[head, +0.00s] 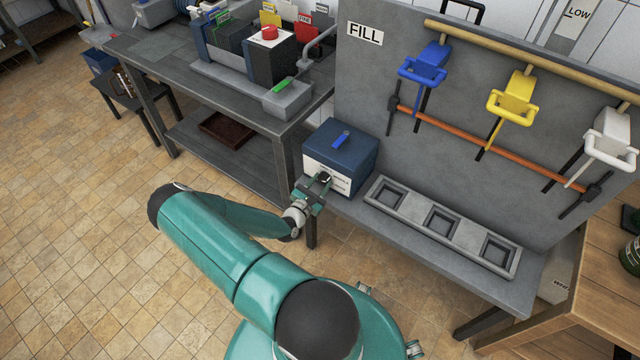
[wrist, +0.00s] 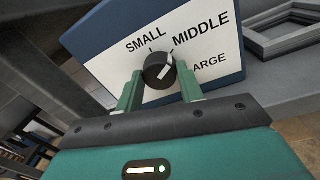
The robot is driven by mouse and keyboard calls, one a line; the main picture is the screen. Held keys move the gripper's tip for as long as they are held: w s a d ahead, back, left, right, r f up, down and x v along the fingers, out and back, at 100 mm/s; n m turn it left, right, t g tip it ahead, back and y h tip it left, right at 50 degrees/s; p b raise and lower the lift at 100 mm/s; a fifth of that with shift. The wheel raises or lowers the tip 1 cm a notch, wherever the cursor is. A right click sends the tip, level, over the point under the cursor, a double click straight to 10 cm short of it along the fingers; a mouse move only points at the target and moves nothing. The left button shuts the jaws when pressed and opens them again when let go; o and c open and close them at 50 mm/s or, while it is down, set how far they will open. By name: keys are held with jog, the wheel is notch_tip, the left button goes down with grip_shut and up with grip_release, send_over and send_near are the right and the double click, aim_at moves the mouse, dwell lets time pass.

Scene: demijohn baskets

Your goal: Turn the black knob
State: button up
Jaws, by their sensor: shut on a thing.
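The black knob (wrist: 159,71) sits on the white front panel (wrist: 112,70) of a blue box (head: 342,152). The panel reads SMALL, MIDDLE and a partly covered word ending in "ARGE". A light pointer mark on the knob is turned to the upper right, toward MIDDLE. My gripper (wrist: 160,84) is shut on the knob, with one green finger on each side of it. In the head view my gripper (head: 318,183) is at the box's front face and hides part of the panel.
Blue (head: 426,64), yellow (head: 513,97) and white (head: 609,138) clamp-like fixtures hang on the grey board above. A dark workbench (head: 230,96) stands to the left.

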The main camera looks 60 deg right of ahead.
jog(key=shift+n, duration=0.3)
jog(key=n, duration=0.5)
jog(key=shift+w, duration=0.1)
jog(key=n, duration=0.5)
jog(key=shift+n+g+y, duration=0.3)
jog(key=shift+n+y, duration=0.1)
jog(key=o, duration=1)
jog(key=shift+a, duration=0.1)
jog(key=a, duration=0.4)
jog(key=w+a, duration=0.1)
jog(key=a, duration=0.4)
jog(key=a+r, duration=0.1)
jog(key=a, duration=0.3)
jog(key=shift+w+a, duration=0.25)
jog(key=shift+w, duration=0.1)
